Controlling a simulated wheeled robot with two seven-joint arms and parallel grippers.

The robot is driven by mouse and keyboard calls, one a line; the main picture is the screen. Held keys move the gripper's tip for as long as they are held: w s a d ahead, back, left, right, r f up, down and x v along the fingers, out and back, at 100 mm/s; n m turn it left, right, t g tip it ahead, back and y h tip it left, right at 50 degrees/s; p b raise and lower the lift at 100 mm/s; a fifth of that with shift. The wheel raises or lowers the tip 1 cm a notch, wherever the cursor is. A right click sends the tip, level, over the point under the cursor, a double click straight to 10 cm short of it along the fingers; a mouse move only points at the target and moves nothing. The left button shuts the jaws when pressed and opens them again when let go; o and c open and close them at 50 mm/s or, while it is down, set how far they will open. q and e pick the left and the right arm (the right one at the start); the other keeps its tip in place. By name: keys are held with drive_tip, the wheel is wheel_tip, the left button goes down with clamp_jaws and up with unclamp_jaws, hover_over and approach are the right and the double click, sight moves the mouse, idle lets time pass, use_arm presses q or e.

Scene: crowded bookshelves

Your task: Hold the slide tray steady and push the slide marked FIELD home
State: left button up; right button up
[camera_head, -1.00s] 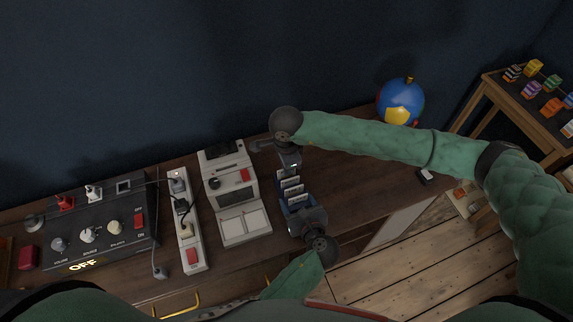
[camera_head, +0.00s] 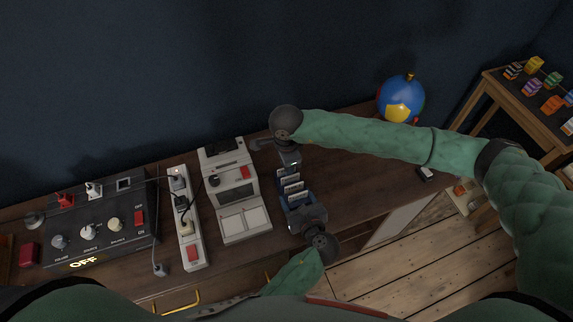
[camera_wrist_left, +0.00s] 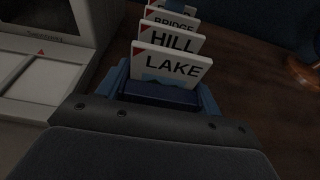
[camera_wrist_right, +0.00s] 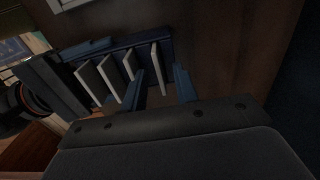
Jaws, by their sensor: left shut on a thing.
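The blue slide tray (camera_head: 302,199) stands on the desk with several white slides upright in it. In the left wrist view the slides read LAKE (camera_wrist_left: 172,66), HILL (camera_wrist_left: 172,39) and BRIDGE (camera_wrist_left: 174,20); the label behind them is mostly hidden, and I cannot read FIELD. My left gripper (camera_wrist_left: 163,92) is shut on the near end of the tray. My right gripper (camera_wrist_right: 161,84) is over the far end, its fingers apart. One slide (camera_wrist_right: 156,66) stands apart from the others, close to these fingers; I cannot tell whether they touch it.
A grey machine (camera_head: 236,195) stands just left of the tray. Beyond it are a power strip (camera_head: 188,233) with plugs and a black control panel (camera_head: 100,225). The desk right of the tray is mostly clear.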

use_arm(q)
drive_tip(key=shift+f, duration=0.1)
use_arm(e)
wheel_tip(320, 180, up, 12)
drive_tip(key=shift+f, duration=0.2)
idle(0.8)
use_arm(q)
drive_tip(key=o, duration=0.9)
